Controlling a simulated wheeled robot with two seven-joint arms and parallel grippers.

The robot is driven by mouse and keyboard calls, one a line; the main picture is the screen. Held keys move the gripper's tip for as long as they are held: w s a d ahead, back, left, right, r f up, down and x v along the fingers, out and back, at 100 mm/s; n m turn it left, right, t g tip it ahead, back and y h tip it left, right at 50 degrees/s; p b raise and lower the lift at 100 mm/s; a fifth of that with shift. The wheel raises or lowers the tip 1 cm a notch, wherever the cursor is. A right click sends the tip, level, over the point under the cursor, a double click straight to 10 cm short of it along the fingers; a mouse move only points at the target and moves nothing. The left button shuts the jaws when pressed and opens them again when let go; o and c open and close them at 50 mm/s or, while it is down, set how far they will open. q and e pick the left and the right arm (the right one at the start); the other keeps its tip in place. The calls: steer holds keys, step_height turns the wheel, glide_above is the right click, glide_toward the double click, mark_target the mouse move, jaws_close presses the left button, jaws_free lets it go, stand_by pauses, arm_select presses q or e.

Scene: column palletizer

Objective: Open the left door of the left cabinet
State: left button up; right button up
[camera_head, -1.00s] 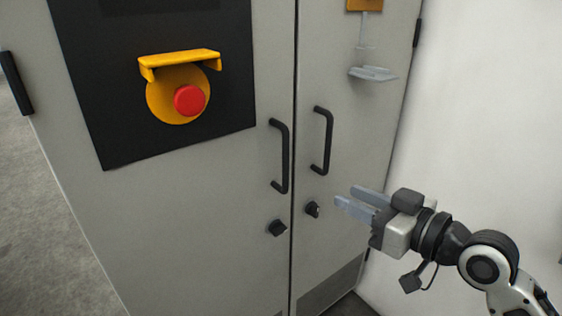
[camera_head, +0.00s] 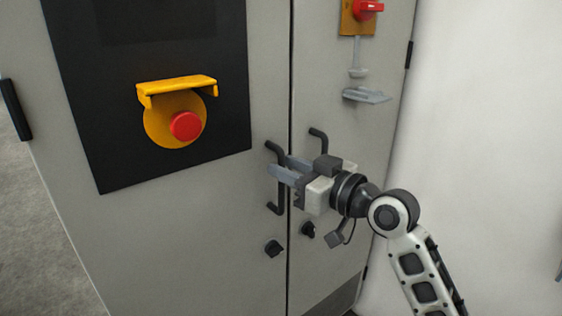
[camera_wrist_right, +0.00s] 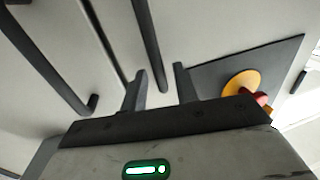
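The cabinet's left door (camera_head: 190,230) is grey, carries a black panel and looks shut against the right door (camera_head: 328,250). Its black bar handle (camera_head: 282,192) is upright beside the seam. My right gripper (camera_head: 283,168) is open at this handle, with its fingers pointing left over the handle's upper part. In the right wrist view the left door's handle (camera_wrist_right: 148,45) appears between the two spread fingers (camera_wrist_right: 160,88); I cannot tell whether they touch it. The right door's handle (camera_head: 318,139) is partly hidden behind my right gripper. My left gripper is not in view.
A red emergency button (camera_head: 186,126) under a yellow guard (camera_head: 177,86) sits on the black panel. A black knob (camera_head: 274,249) is below each handle. A grey bracket (camera_head: 366,96) and red switch (camera_head: 368,9) are on the right door. A white wall is at the right.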

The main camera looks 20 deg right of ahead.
steer(key=shift+x, duration=1.05)
jaws_close()
